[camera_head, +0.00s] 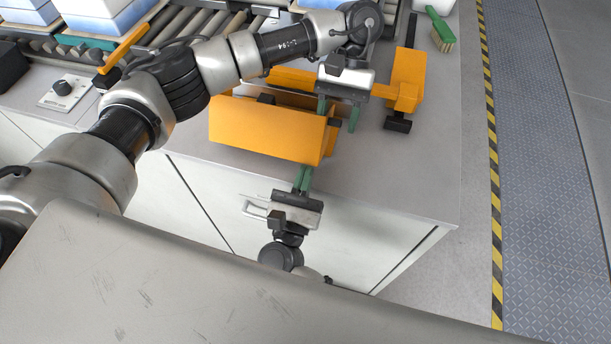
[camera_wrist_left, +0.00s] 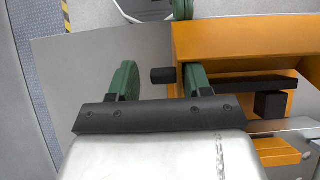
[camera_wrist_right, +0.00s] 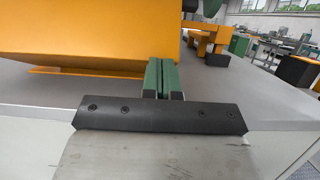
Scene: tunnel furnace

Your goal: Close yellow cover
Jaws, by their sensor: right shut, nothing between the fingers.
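The yellow-orange cover (camera_head: 265,130) is a box-like shell at the front of the table. In the left wrist view the cover (camera_wrist_left: 250,35) shows its hollow inside, with a black bar and block in it. My left gripper (camera_head: 338,112) is open at the cover's right end. One finger is close to the end wall and the other is outside it; a small black peg (camera_wrist_left: 163,75) shows between them. My right gripper (camera_head: 304,178) is shut and empty, just in front of the cover's lower right corner. In the right wrist view its fingers (camera_wrist_right: 160,77) are beside the cover; contact is unclear.
An orange bracket (camera_head: 405,80) with a black foot stands right of the cover. A green brush (camera_head: 440,28) lies at the back right. A switch box (camera_head: 64,92) and a roller conveyor (camera_head: 190,28) are at the left and back. The table's right front is clear.

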